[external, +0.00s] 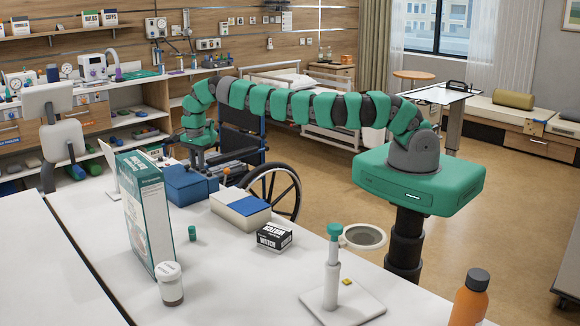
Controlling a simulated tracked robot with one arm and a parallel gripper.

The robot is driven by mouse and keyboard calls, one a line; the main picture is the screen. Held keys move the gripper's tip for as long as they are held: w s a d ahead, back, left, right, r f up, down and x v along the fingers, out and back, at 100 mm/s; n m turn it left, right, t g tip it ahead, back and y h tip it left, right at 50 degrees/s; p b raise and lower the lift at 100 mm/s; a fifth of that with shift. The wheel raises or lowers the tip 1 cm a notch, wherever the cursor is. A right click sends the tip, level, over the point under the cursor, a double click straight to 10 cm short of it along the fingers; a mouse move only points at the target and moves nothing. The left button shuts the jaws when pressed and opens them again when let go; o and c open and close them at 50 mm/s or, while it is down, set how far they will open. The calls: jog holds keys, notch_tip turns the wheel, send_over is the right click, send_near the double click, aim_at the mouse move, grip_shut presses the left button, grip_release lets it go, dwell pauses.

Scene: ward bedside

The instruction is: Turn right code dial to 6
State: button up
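No code dial can be made out in this view. A dark blue box (187,186) sits on the white table, and a dial on it may be too small or hidden from this side. My green-and-grey arm reaches across from the right and bends down at its left end. My gripper (208,175) is low at the right rear of the blue box, small and partly merged with dark parts behind it. I cannot tell whether it touches the box or whether its fingers are open.
A white-and-blue box (240,208), a small black-and-white carton (274,237), a green-and-white carton (146,212), a lidded jar (170,286) and a green-topped stand (333,270) share the table (235,290). An orange bottle (468,302) stands front right. A wheelchair (272,190) is behind.

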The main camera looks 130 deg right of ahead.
jog(key=shift+r, duration=0.1)
notch_tip(320, 180, up, 14)
jog(key=p, duration=0.2)
jog(key=shift+f, duration=0.25)
jog(key=shift+w, duration=0.1)
dwell(0.4)
